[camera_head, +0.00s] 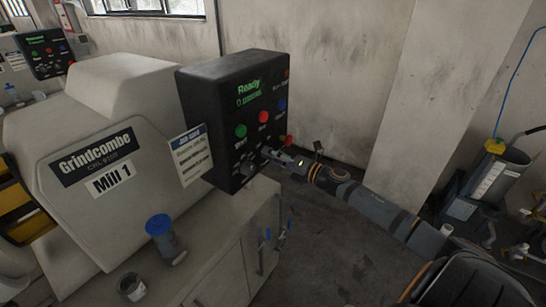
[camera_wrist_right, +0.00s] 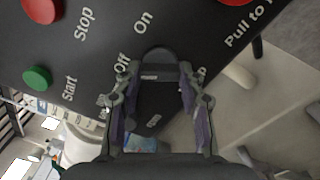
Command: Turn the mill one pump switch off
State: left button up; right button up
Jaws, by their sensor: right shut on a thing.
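The black control box (camera_head: 232,120) of Mill 1 (camera_head: 110,160) stands at the centre of the head view, its display reading "Ready". My right gripper (camera_head: 266,153) reaches in from the right to the lower part of its panel. In the wrist view, my right gripper (camera_wrist_right: 155,95) is shut on a dark rotary switch (camera_wrist_right: 158,57), with a finger on each side. The labels "Off" and "On" show beside the switch. Which way its pointer is turned cannot be told, as the fingers cover much of it. My left gripper is not in view.
A green button (camera_head: 240,131) and a red button (camera_head: 263,117) sit above the switch. A red knob (camera_wrist_right: 234,3) marked "Pull to" is close to the gripper.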

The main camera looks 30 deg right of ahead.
jog(key=o, duration=1.2)
jog(key=shift+c, duration=0.2)
